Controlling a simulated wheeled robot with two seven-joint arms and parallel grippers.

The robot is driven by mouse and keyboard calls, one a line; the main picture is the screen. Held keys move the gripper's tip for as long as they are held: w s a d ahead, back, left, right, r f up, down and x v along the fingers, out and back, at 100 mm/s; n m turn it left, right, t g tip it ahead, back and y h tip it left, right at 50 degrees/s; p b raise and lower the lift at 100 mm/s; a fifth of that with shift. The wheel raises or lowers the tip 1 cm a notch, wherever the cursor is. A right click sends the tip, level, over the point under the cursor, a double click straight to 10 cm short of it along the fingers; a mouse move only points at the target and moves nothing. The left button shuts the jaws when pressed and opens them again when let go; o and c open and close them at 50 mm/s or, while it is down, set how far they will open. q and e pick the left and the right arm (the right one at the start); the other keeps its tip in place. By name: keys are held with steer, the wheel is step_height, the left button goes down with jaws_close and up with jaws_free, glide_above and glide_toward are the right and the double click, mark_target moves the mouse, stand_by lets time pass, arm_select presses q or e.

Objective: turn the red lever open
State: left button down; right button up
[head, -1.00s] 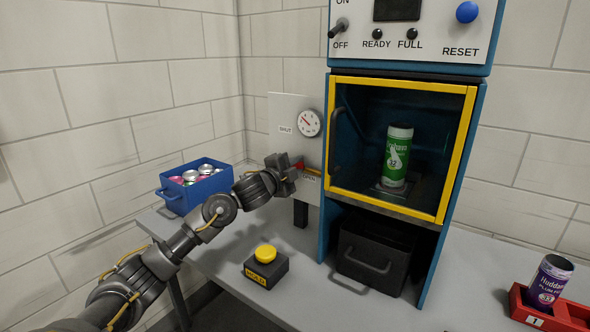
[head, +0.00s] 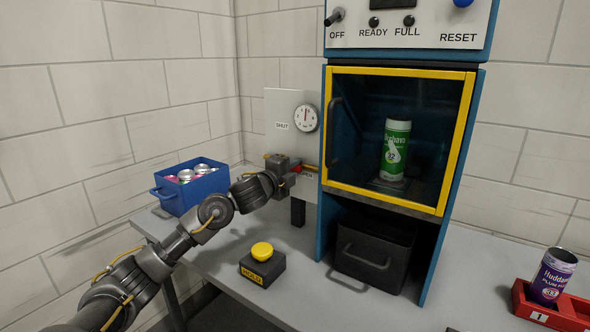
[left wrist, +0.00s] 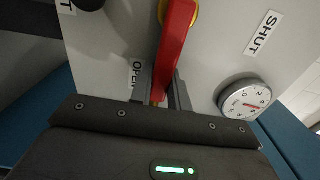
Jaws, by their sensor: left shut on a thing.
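The red lever (left wrist: 175,45) runs from its yellow pivot (left wrist: 192,10) down between my left gripper's fingers in the left wrist view. My left gripper (left wrist: 161,92) is shut on its free end. The OPEN label (left wrist: 136,74) is just left of the lever, and the SHUT label (left wrist: 263,33) is well off to the right. In the head view my left gripper (head: 290,175) is at the pale panel beside the cabinet. Only a bit of the red lever (head: 299,168) shows there; the gripper hides the rest. My right gripper is in neither view.
A gauge (head: 305,118) sits on the panel above the lever. The cabinet's yellow-framed door (head: 466,130) is shut, with a green can (head: 395,150) inside. A yellow button (head: 262,250), a blue crate (head: 205,192) and a red rack (head: 540,318) stand on the table.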

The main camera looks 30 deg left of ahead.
arm_select(q)
steer(key=shift+f, duration=0.1)
steer(key=c, duration=1.3)
jaws_free()
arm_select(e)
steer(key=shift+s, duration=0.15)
arm_select(q)
steer(key=shift+s, duration=0.5)
steer(key=s, duration=0.3)
steer(key=s+a+b, duration=0.1)
steer(key=s, duration=0.5)
steer(key=shift+s+a, duration=0.25)
steer(key=shift+s, duration=0.15)
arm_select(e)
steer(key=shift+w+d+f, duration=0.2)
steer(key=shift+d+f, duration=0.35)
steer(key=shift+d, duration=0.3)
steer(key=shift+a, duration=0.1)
